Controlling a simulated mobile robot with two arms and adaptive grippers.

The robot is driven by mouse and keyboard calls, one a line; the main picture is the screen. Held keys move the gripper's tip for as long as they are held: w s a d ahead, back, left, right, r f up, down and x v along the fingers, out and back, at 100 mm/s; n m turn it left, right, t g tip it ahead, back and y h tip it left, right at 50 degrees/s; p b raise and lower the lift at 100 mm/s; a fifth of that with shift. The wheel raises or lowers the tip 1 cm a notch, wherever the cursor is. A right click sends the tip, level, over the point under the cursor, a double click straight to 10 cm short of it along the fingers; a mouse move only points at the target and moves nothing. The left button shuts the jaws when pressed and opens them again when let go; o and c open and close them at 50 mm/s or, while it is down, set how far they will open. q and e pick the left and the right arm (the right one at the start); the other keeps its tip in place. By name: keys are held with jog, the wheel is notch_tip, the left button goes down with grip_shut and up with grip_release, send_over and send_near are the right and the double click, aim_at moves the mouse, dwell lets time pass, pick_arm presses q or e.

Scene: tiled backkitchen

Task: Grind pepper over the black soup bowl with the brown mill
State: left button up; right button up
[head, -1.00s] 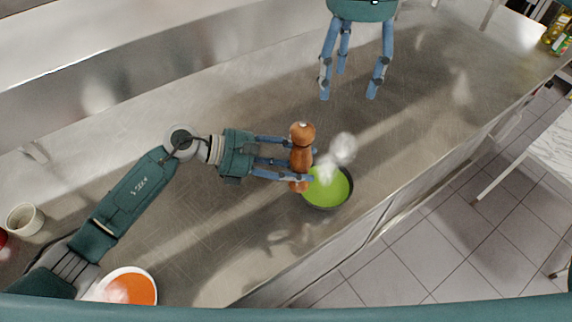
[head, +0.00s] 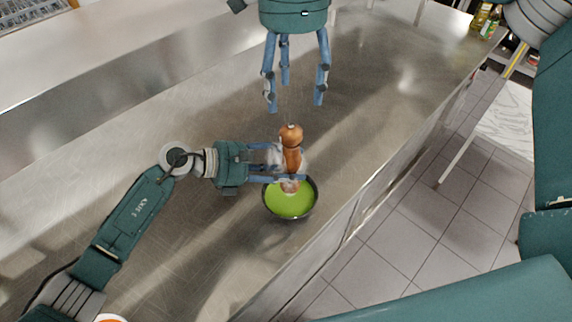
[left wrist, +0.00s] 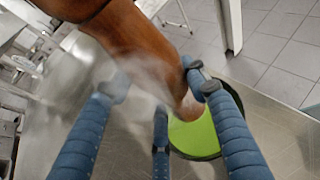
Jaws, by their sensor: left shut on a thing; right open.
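The brown mill (head: 291,155) is upright in my left gripper (head: 290,165), which is shut around its body. The black soup bowl (head: 291,217) with green soup stands on the steel counter, with the mill's lower end over its back part. In the left wrist view, the mill (left wrist: 140,45) fills the upper left, and the bowl (left wrist: 205,153) shows below its lower end, partly hidden by a blue finger. Whitish steam shows around the mill. My right gripper (head: 295,95) is open and empty, with its fingers pointing down behind the mill.
The steel counter (head: 130,130) is clear around the bowl on the left and behind. Its front edge runs close to the bowl's right, with tiled floor (head: 410,230) beyond. A bowl with orange content (head: 110,318) is cut off at the lower left. Bottles (head: 485,20) stand at the upper right.

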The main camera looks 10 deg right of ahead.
aim_at(291, 129)
jog(key=n, duration=0.8)
jog(key=shift+f, duration=0.1)
jog(key=shift+f, duration=4.1)
jog(key=shift+f, duration=1.95)
